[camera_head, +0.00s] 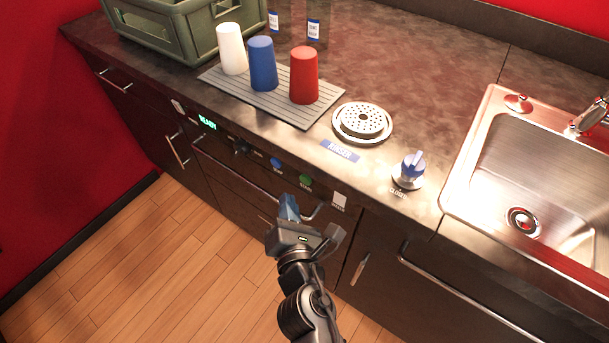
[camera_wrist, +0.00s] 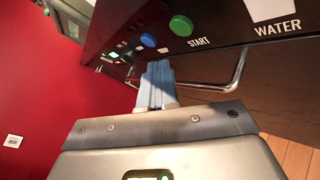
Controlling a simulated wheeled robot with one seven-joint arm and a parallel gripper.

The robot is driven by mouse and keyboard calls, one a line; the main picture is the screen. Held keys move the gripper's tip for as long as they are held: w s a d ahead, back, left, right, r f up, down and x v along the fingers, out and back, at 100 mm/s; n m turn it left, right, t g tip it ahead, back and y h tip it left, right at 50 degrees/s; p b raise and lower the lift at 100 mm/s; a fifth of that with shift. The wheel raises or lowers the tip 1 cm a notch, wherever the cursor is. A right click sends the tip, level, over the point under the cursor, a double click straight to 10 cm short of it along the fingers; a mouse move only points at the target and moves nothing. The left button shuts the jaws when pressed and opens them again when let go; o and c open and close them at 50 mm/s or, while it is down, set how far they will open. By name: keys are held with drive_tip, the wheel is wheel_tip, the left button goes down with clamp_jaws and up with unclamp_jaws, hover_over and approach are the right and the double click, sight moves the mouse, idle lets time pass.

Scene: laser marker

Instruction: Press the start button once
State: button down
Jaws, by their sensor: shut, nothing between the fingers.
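The start button is a round green button (camera_head: 305,180) on the dark front panel below the counter edge. In the wrist view the green button (camera_wrist: 181,25) has the label START beside it, at the upper middle. My gripper (camera_head: 289,203) is in front of the panel, a little below and left of the green button in the head view. Its blue fingertips (camera_wrist: 158,68) are together and empty. They appear apart from the button, below and left of it in the wrist view.
A blue button (camera_head: 276,163) sits left of the green one, with a dark knob (camera_head: 241,147) and a green READY display (camera_head: 207,122) further left. A metal drawer handle (camera_head: 312,212) runs close to my fingers. Cups (camera_head: 304,75) and a lever knob (camera_head: 409,171) stand on the counter.

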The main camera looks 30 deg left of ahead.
drive_tip(key=shift+w+d, duration=0.1)
drive_tip(key=shift+w, duration=1.15)
drive_tip(key=shift+w+p, duration=0.1)
drive_tip(key=shift+p, duration=0.2)
idle(0.9)
drive_tip(key=shift+w, duration=0.35)
drive_tip(key=shift+w, duration=0.4)
idle(0.5)
drive_tip(key=shift+s, duration=0.15)
idle(0.3)
drive_tip(key=shift+s, duration=0.7)
drive_tip(key=s+b, duration=0.1)
drive_tip(key=s, duration=0.4)
drive_tip(key=shift+a, duration=0.2)
